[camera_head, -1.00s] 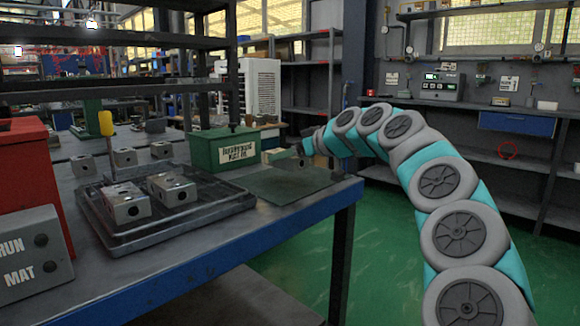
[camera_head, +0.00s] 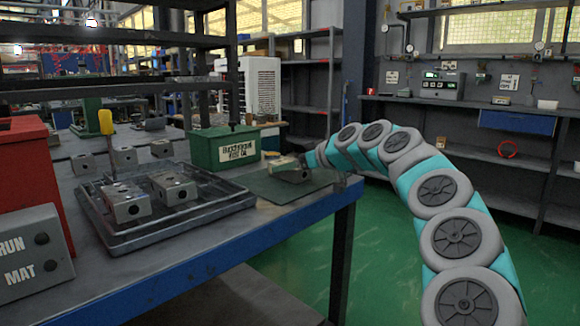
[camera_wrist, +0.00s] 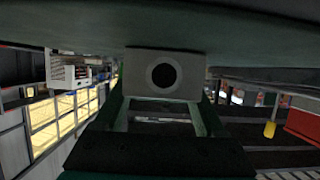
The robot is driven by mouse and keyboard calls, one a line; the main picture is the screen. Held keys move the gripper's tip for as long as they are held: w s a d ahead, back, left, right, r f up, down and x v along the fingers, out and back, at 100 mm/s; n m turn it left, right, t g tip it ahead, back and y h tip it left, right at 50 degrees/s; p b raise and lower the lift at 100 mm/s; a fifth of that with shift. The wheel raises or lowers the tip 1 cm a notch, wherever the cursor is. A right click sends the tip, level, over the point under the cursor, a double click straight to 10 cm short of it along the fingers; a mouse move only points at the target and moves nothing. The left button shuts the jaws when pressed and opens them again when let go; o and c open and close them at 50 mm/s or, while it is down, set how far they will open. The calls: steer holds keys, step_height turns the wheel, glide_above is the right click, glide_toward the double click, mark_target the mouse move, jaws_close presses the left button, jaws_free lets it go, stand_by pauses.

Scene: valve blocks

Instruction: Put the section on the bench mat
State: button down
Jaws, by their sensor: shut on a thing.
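The section is a pale grey metal block (camera_head: 287,170) with a round dark hole, at the far part of the dark green bench mat (camera_head: 285,190). My gripper (camera_head: 308,161) is shut on it from the right side. In the wrist view the block (camera_wrist: 140,72) sits between my fingers (camera_wrist: 162,105), its bored face towards the camera. The mat's green surface (camera_wrist: 60,30) fills the top of that view and meets the block's edge. The block looks level and on or very close to the mat; I cannot tell if it touches.
A green labelled box (camera_head: 205,148) stands left of the mat. A dark tray (camera_head: 160,228) holds two similar blocks, with several more behind it. A red box (camera_head: 35,175) and a RUN/MAT panel (camera_head: 30,258) are at the left. The mat's near part is clear.

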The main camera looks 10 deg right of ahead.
jaws_free()
stand_by(0.3)
steer(key=shift+s+d+r, duration=0.1)
steer(key=shift+r, duration=0.05)
steer(key=v, duration=1.1)
steer(key=shift+s+d+b, duration=0.25)
steer(key=shift+b, duration=0.05)
